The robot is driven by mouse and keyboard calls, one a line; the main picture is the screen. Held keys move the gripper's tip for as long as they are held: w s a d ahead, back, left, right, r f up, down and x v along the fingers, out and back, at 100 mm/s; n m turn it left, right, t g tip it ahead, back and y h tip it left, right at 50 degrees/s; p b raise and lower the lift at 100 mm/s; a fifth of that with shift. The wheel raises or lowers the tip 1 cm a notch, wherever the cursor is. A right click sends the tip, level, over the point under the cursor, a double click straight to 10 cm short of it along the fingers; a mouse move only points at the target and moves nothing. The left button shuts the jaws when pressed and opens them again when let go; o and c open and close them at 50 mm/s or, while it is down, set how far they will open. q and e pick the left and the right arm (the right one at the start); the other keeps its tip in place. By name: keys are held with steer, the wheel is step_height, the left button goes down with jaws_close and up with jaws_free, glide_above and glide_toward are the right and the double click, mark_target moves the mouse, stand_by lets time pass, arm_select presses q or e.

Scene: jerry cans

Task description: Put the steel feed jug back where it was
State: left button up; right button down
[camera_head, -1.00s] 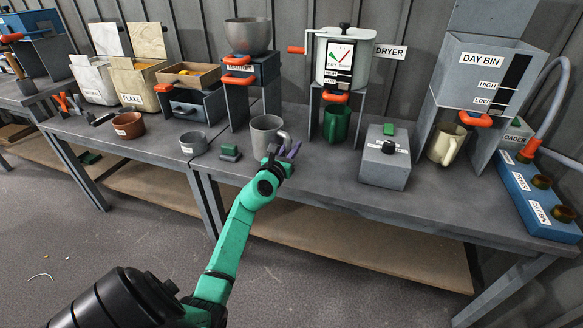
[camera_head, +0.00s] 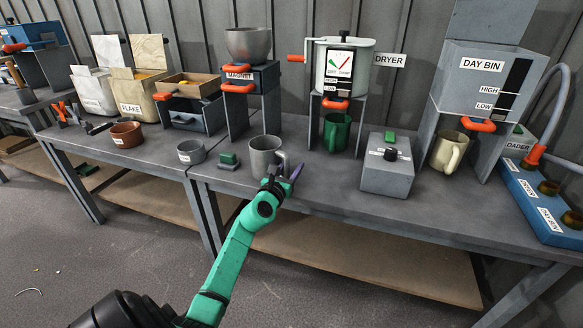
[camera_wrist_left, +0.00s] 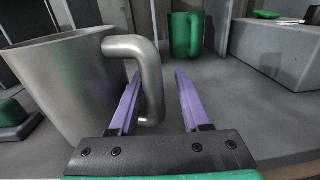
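The steel feed jug (camera_head: 263,154) is a plain grey metal mug standing upright on the grey bench, near its front edge. Its handle points right, towards my left gripper (camera_head: 285,176). In the left wrist view the jug (camera_wrist_left: 62,85) fills the left side. My left gripper (camera_wrist_left: 158,100) is open there, its purple fingers apart. The outer bar of the handle (camera_wrist_left: 151,85) shows between the fingers, with the left finger overlapping the handle's loop. I cannot tell whether a finger touches it. My right gripper is not in view.
A green jug (camera_head: 337,131) stands under the dryer (camera_head: 343,68); a cream jug (camera_head: 448,150) stands under the day bin (camera_head: 486,82). A grey box (camera_head: 387,172) is to the right. A small green-topped block (camera_head: 228,161) and grey cup (camera_head: 191,152) are left.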

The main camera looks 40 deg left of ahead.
mark_target(287, 172)
arm_select(q)
steer(key=shift+r, duration=0.1)
steer(key=shift+r, duration=0.15)
steer(key=p+v, duration=0.1)
steer(key=v, duration=0.5)
steer(key=shift+s+p, duration=0.15)
steer(key=shift+p, duration=0.2)
steer(key=v, duration=0.5)
steer(key=s+d+f+n+g+y, duration=0.1)
steer(key=s+f+n+g, duration=0.3)
steer(key=f+n, duration=0.75)
steer(key=s+d+f+n+g, duration=0.1)
steer(key=s+f+n+g, duration=0.35)
steer(key=f+n, duration=0.75)
steer(key=s+d+f+n+g+h, duration=0.6)
steer(key=s+d+f, duration=0.6)
steer(key=d, duration=0.3)
steer(key=shift+s+f+n+g, duration=0.25)
steer(key=shift+f+n+g, duration=0.3)
steer(key=shift+n+g, duration=0.2)
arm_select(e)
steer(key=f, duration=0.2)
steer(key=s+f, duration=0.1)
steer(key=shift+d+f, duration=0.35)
